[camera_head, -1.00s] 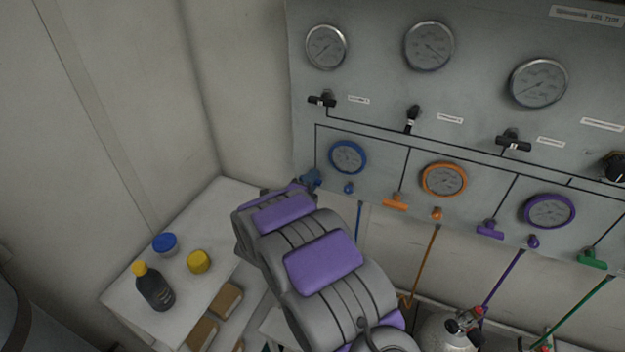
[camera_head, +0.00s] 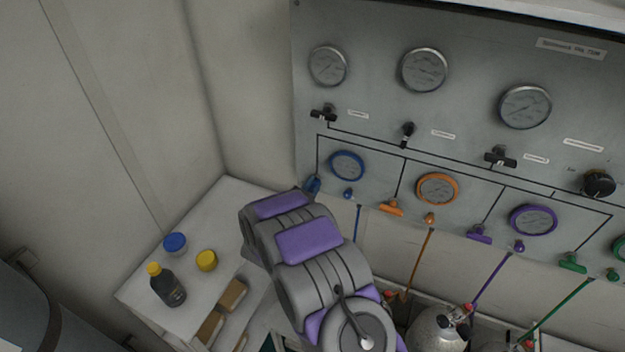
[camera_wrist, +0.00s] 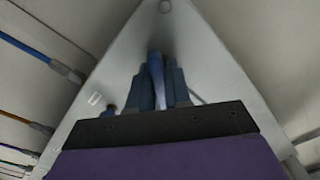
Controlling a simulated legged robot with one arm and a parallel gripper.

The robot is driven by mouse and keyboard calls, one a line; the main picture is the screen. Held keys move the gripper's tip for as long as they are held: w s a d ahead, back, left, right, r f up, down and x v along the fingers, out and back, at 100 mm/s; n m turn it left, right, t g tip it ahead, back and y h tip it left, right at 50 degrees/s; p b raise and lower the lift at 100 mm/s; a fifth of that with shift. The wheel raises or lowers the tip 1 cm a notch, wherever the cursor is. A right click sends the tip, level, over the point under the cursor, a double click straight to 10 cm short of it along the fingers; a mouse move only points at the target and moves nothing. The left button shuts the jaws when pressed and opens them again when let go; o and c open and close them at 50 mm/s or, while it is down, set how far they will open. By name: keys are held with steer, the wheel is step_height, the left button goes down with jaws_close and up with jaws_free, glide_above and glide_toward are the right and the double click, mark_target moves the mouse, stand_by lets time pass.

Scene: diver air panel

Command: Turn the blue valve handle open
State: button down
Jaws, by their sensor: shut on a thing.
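The blue valve handle (camera_head: 312,184) is on the lower left of the grey panel, below and left of the blue-rimmed gauge (camera_head: 347,165). It looks close to upright, unlike the sideways coloured handles beside it. My arm covers what lies just below it in the head view, and my fingers are hidden there. In the wrist view my gripper (camera_wrist: 158,90) is shut on the blue handle (camera_wrist: 156,72), which stands between the two dark fingers.
An orange handle (camera_head: 391,208), a purple handle (camera_head: 479,234) and a green handle (camera_head: 572,262) lie to the right on the panel. A small blue knob (camera_head: 348,194) is close by. A white table (camera_head: 215,215) with a dark bottle (camera_head: 168,287) stands left of my arm.

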steer(key=n+p, duration=0.3)
steer(key=n, duration=0.2)
steer(key=shift+p, duration=0.3)
steer(key=shift+n, duration=0.3)
steer(key=c, duration=1.1)
jaws_free()
steer(key=shift+w+a+f, duration=0.1)
steer(key=shift+w, duration=0.05)
steer(key=shift+c, duration=0.2)
steer(key=v, duration=1.7)
steer(key=shift+s+b, duration=0.25)
steer(key=shift+b, duration=0.05)
steer(key=shift+a, duration=0.15)
